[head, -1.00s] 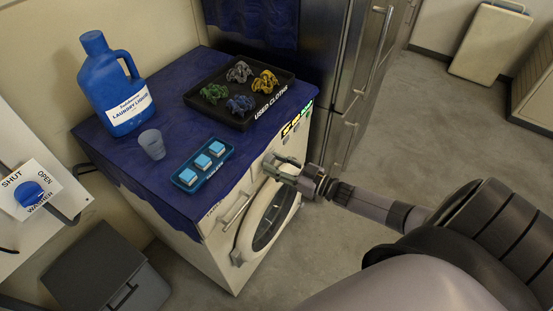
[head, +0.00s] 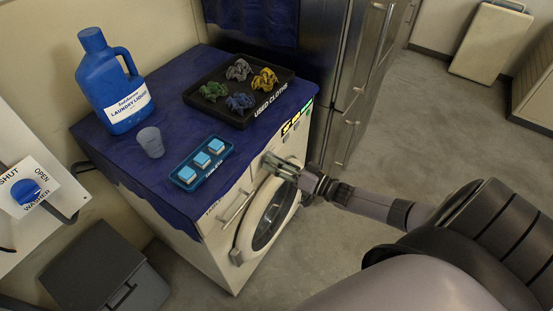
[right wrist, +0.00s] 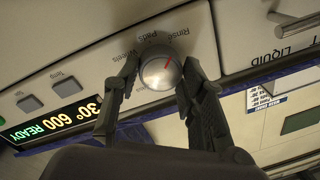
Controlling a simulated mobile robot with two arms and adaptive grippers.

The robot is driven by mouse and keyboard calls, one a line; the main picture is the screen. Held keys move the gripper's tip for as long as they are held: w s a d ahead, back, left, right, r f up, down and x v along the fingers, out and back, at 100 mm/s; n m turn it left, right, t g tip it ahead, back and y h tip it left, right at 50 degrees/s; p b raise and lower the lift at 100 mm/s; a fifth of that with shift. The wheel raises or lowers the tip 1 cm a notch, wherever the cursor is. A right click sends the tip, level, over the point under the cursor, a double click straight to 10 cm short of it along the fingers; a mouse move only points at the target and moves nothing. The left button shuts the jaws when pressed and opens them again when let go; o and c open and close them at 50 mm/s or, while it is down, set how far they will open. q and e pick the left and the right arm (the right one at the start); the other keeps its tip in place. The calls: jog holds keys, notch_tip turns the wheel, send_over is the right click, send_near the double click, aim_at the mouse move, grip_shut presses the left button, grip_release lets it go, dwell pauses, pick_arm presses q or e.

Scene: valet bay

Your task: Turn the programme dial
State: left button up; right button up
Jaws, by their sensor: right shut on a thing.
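The programme dial (right wrist: 160,72) is a round silver knob with a red pointer line on the washer's light front panel, in the right wrist view. In the head view my right gripper (head: 283,168) is at the top front of the washer (head: 225,250), above the round door, and the dial is hidden there. My left gripper is not in view.
The panel display (right wrist: 50,120) reads READY, 600 and 30°. On the blue-covered top stand a laundry liquid jug (head: 108,85), a cup (head: 150,142), a tablet tray (head: 181,183) and a black tray of used cloths (head: 205,105).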

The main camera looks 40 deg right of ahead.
dwell(0.3)
jog(key=o, duration=1.2)
jog(key=shift+c, duration=0.2)
jog(key=shift+s, duration=0.1)
jog(key=v, duration=1.2)
jog(key=shift+d+f, duration=0.1)
